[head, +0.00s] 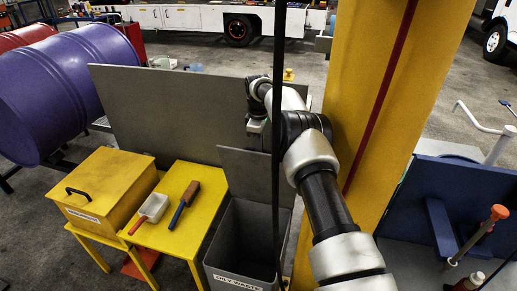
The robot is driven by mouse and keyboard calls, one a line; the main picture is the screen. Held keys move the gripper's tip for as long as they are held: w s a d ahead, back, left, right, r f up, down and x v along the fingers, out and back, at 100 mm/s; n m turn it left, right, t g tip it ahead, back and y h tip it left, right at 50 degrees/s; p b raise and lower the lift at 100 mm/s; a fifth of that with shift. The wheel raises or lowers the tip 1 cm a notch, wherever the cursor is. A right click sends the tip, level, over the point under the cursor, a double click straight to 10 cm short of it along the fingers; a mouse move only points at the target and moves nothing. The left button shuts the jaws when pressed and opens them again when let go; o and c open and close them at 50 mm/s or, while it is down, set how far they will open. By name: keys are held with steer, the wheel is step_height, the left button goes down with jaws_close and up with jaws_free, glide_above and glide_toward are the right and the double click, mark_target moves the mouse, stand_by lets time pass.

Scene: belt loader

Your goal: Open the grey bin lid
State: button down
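The grey bin (240,268), labelled "OILY WASTE", stands on the floor at the lower middle of the head view. Its grey lid (250,175) stands raised at the back of the bin, and the dark inside shows. My gripper (256,126) is just above the lid's top edge, seen small and partly against my dark wrist. I cannot tell whether it touches the lid or whether its fingers are open or shut. A dark vertical bar crosses in front of the bin, lid and wrist.
A yellow box (105,185) with a black handle and a yellow table (180,238) holding a dustpan (150,207) and a brush (185,205) stand left. A grey panel (170,115) stands behind. A yellow column (385,90) rises close right of my arm.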

steer(key=shift+s+d+f, duration=0.15)
steer(key=shift+d+f, duration=0.2)
steer(key=shift+f, duration=0.2)
steer(key=c, duration=1.8)
jaws_free()
steer(key=shift+w+a+r, duration=0.15)
steer(key=shift+w+r, duration=0.05)
steer(key=shift+r, duration=0.1)
steer(key=r+p, duration=0.1)
steer(key=r, duration=0.4)
steer(key=r+p, duration=0.1)
steer(key=r, duration=0.5)
steer(key=s+r+p, duration=0.1)
steer(key=r, duration=0.5)
steer(key=shift+a+r, duration=0.1)
steer(key=shift+a, duration=0.1)
